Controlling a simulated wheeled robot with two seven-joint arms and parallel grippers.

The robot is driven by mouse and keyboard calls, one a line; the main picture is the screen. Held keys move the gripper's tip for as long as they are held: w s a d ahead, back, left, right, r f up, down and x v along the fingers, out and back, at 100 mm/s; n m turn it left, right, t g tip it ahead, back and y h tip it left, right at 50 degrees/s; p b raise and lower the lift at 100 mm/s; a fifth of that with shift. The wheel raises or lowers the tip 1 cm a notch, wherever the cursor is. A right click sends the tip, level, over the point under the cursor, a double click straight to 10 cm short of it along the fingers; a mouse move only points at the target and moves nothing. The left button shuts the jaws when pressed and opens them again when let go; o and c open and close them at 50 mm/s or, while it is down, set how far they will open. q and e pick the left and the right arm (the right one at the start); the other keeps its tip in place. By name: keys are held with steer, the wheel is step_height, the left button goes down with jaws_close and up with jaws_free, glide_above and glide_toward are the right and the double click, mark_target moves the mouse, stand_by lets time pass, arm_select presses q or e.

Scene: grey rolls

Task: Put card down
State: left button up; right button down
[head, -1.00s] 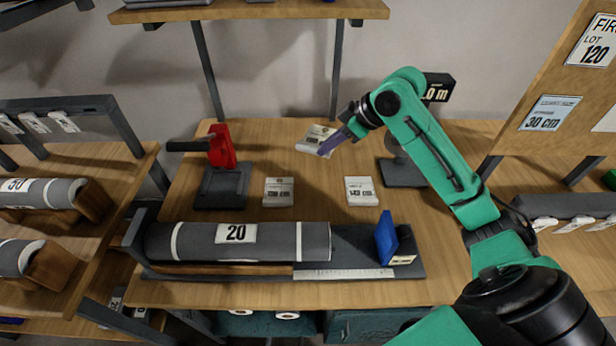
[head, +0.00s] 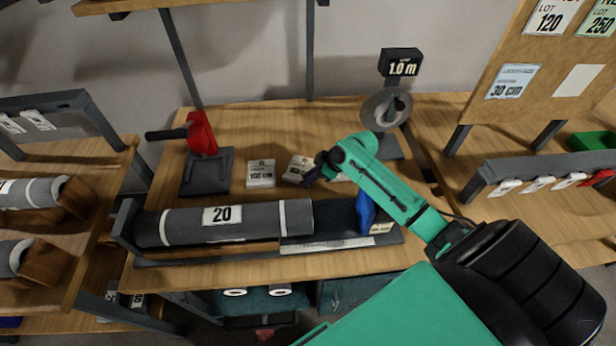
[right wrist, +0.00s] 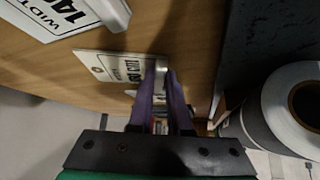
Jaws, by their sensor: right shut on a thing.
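A white card (head: 298,170) with dark print is at the fingertips of my right gripper (head: 312,175), low over the wooden table (head: 240,116). The right wrist view shows the purple fingers (right wrist: 165,88) closed at one edge of a white card (right wrist: 108,66) with a small hole. I cannot tell whether the held card touches the table. Another white card (head: 261,174) sits just left of it, apart. A third card (head: 342,178) is mostly hidden behind my right arm. My left gripper is not in view.
A grey roll marked 20 (head: 222,222) lies in a trough along the table's front, with a blue block (head: 365,212) at its right. A 1.0 m counter (head: 401,66) stands behind. Bare table lies behind the cards.

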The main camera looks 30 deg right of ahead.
steer(key=c, duration=0.9)
jaws_free()
steer(key=shift+o, duration=0.2)
steer(key=v, duration=1.2)
